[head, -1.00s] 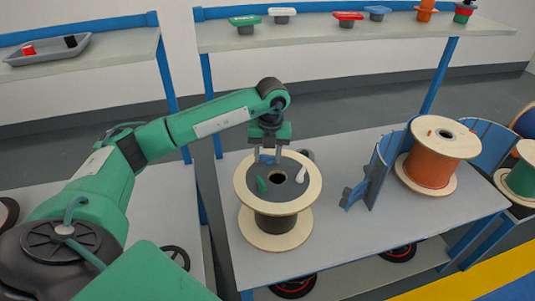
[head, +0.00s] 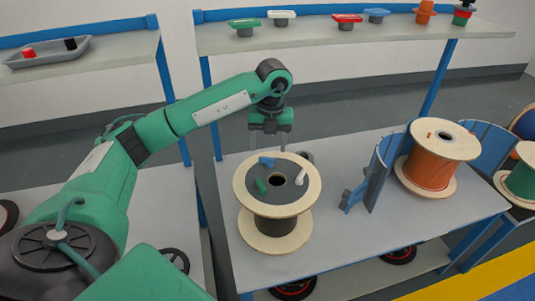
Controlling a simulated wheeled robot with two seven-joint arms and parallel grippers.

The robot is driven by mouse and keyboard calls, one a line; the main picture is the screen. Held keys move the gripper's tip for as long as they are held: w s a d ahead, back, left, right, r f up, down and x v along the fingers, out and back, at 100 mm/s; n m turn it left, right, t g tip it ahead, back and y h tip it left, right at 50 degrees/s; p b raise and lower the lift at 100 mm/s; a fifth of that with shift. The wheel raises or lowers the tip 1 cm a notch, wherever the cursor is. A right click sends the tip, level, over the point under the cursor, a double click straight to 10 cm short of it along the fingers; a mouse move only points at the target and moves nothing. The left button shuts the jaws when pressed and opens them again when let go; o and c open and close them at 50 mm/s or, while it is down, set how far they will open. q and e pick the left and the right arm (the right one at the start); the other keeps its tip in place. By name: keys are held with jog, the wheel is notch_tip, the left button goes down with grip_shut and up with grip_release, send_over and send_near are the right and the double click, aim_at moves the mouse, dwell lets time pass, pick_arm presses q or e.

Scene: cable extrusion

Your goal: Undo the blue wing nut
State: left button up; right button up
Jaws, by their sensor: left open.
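The blue wing nut (head: 266,162) sits on the dark top disc of a wooden-flanged spool (head: 247,204), near its back edge. A green wing nut (head: 261,186) and a white wing nut (head: 300,178) are on the same disc, around the central hole. My left gripper (head: 266,146) points down with its fingers apart. It is empty and appears raised above and slightly behind the blue wing nut, clear of it. My right gripper is out of view.
The spool stands on a grey table (head: 340,235). To its right are a blue curved holder (head: 384,165) and an orange cable spool (head: 436,165). A shelf (head: 330,38) behind carries several coloured parts. A grey tray (head: 48,55) sits on the left shelf.

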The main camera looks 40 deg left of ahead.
aim_at(270, 159)
pick_arm(q)
notch_tip(270, 159, up, 7)
jog(key=shift+d+f, duration=0.15)
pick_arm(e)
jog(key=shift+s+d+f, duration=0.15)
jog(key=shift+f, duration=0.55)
pick_arm(q)
jog(key=shift+w, duration=0.1)
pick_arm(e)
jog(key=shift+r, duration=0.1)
